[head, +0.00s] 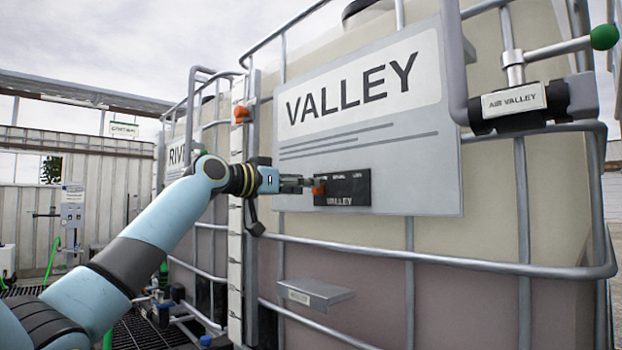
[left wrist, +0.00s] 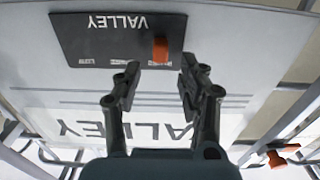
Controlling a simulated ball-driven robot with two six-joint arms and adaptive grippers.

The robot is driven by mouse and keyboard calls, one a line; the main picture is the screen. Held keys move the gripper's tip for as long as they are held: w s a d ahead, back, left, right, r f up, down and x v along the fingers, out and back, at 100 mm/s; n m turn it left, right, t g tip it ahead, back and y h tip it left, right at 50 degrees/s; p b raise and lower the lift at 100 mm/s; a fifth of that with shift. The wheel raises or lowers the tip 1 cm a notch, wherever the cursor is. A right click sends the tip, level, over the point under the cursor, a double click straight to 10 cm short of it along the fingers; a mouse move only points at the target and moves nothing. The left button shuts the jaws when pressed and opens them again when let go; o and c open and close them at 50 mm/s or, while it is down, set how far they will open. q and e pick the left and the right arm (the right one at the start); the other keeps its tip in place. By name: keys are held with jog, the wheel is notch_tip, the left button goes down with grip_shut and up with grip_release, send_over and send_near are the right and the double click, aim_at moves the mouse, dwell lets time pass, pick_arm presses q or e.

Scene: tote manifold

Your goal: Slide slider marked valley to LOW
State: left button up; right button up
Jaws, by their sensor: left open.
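A black slider panel marked VALLEY (head: 345,200) is fixed on the large white VALLEY sign. Its orange slider knob (head: 318,187) is at the left end of the panel, away from the small label at the right that seems to read LOW. My left gripper (head: 300,185) reaches in from the left, with its tips close to the knob. In the left wrist view the panel (left wrist: 100,35) appears upside down. There the open left gripper (left wrist: 159,78) has its fingers apart and the knob (left wrist: 160,50) just beyond the gap between them. I cannot tell whether they touch. My right gripper is out of view.
The VALLEY sign (head: 420,160) hangs on a caged tote with metal bars. A valve marked AIR VALLEY (head: 515,102) with a green-tipped handle is at upper right. A grey shelf (head: 315,293) juts out below the panel. A RIVER-like sign is partly hidden behind my arm.

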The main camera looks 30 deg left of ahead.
aim_at(318, 189)
pick_arm(q)
jog(key=shift+x, duration=1.4)
grip_shut()
